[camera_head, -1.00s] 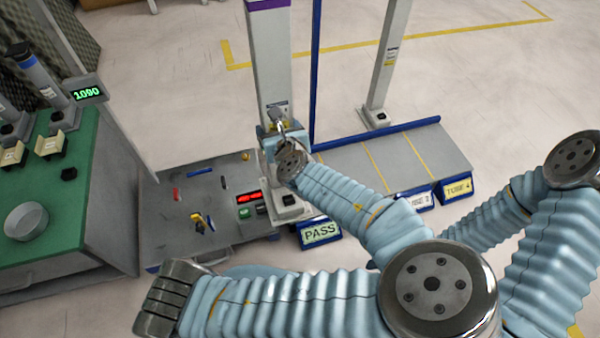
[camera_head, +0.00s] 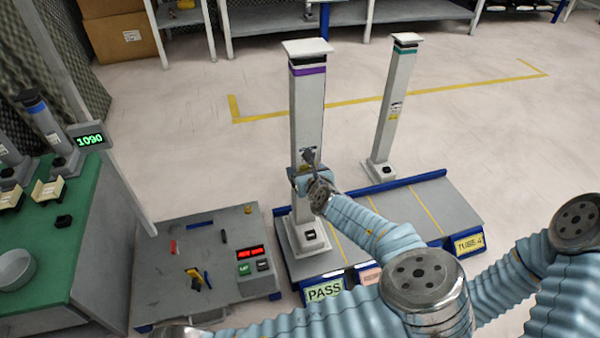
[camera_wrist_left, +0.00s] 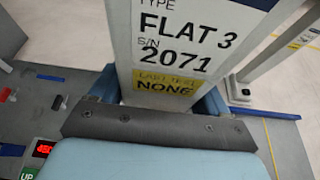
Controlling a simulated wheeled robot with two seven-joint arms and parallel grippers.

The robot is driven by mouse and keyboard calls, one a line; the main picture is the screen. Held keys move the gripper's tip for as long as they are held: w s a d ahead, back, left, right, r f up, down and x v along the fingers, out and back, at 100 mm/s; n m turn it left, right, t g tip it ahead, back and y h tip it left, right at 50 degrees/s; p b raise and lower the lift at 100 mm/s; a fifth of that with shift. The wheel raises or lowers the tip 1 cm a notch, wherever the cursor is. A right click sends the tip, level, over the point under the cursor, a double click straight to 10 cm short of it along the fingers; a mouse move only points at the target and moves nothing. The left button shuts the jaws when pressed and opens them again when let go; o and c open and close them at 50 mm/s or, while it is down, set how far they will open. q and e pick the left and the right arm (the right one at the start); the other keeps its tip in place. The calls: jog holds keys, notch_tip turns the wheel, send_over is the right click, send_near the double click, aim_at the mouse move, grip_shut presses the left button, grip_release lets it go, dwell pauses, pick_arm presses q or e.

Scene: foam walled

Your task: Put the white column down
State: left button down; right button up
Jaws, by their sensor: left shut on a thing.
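The white column (camera_head: 307,120) has a purple band near its top and stands upright. Its square base (camera_head: 308,237) is at the left bay of the grey rack (camera_head: 395,215), behind the green PASS label (camera_head: 324,291). I cannot tell whether the base touches the rack floor. My left gripper (camera_head: 307,178) is shut around the column's lower half. In the left wrist view, the column (camera_wrist_left: 190,45) fills the jaws, its label reading FLAT 3, 2071, NONE. My right gripper is not in view.
A grey test plate (camera_head: 190,255) with red displays and small tools lies left of the rack. A green bench (camera_head: 60,225) is at far left. Open floor lies behind.

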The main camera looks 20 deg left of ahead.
pick_arm(q)
jog(key=shift+w+d+f+b, duration=0.1)
jog(key=shift+w+f+b, duration=0.1)
jog(key=shift+f, duration=0.45)
jog(key=shift+w+a+f+b, duration=0.1)
jog(key=shift+w+f+b, duration=0.1)
jog(key=shift+f, duration=0.5)
jog(key=shift+w+d+f+b, duration=0.1)
jog(key=shift+w+f+b, duration=0.1)
jog(key=shift+f, duration=0.45)
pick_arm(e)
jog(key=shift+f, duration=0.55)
pick_arm(q)
grip_release()
jog(key=shift+s+f, duration=0.1)
jog(key=shift+f, duration=0.1)
